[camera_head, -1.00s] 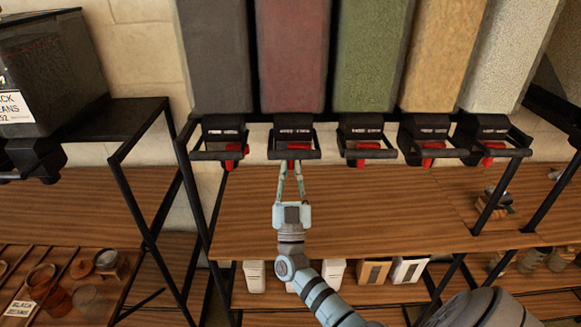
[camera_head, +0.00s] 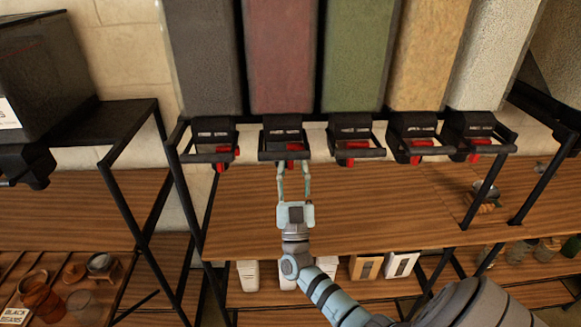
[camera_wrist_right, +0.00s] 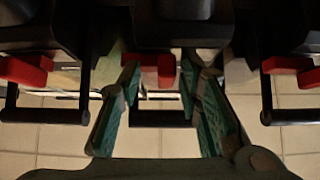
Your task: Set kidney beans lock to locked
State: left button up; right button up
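The dispenser with dark red contents (camera_head: 284,60), second from left in the row, appears to be the kidney beans one; no label is readable. Its black spout and handle frame (camera_head: 283,133) hang below it. A small red lock tab (camera_head: 290,163) sticks out under the spout; it also shows in the right wrist view (camera_wrist_right: 155,72). My right gripper (camera_head: 293,166) points up at the tab from below. Its fingers (camera_wrist_right: 159,76) are apart, one on each side of the red tab; I cannot tell whether they touch it. My left gripper is out of view.
Similar dispensers stand on both sides, with green contents (camera_head: 357,55) to the right and grey (camera_head: 203,60) to the left. Their handle frames are close by. A wooden shelf (camera_head: 370,205) lies below. White containers (camera_head: 247,276) stand on a lower shelf.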

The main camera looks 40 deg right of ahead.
jog(key=v, duration=1.2)
